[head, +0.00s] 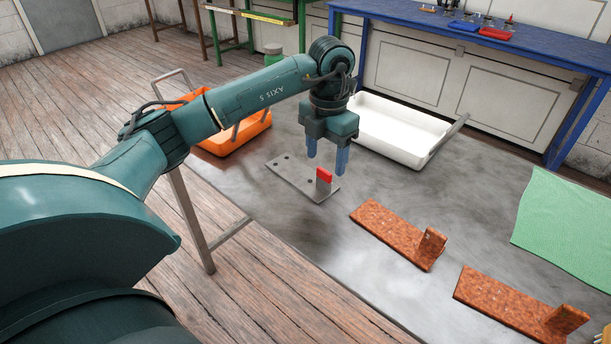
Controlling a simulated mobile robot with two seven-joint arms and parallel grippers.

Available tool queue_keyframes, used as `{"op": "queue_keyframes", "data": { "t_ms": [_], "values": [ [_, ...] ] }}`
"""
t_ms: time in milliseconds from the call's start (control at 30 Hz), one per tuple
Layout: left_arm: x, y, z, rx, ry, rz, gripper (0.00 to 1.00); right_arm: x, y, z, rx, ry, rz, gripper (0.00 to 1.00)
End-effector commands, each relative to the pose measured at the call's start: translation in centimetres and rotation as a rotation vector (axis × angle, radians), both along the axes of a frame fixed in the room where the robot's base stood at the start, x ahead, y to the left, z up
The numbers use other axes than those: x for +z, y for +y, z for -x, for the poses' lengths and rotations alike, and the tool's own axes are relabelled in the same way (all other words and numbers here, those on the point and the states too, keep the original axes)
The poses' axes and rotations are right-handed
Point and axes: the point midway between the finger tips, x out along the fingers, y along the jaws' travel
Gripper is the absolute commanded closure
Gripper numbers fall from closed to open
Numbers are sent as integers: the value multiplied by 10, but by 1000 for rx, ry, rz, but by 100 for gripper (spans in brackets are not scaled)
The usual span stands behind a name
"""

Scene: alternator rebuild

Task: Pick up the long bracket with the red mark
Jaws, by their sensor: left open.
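The long bracket with the red mark (297,176) is a grey metal plate with holes and a short upright tab. It lies flat on the grey table, and the red mark (324,175) covers the top of the tab. My left gripper (327,160) points down above the bracket, by the tab. Its two blue fingers are apart with nothing seen between them. In this view the fingertips are close to the red mark; whether they touch the tab I cannot tell. My right gripper does not show.
Two rusty brown brackets (395,232) (500,297) lie to the right on the table (300,240). An orange tray (240,138) and a white tray (395,148) stand behind. A green mat (565,220) lies at the right. A blue bench (430,20) with small items stands at the back.

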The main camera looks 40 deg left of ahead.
Motion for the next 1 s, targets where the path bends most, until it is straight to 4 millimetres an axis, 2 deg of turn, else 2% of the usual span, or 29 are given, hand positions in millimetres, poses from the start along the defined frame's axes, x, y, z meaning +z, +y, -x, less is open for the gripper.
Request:
{"op": "queue_keyframes", "data": {
  "t_ms": [233, 533, 833, 1000],
  "values": [
    [-19, 0, 1, 0, 2, 1, 39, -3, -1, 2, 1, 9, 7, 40],
    [-60, 0, 4, 0, 1, 2, 39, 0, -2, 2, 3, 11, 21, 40],
    [-64, 0, 3, -1, -2, 2, 40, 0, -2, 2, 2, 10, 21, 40],
    [-64, 0, 3, -1, -2, 2, 54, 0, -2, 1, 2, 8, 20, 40]
  ]
}}
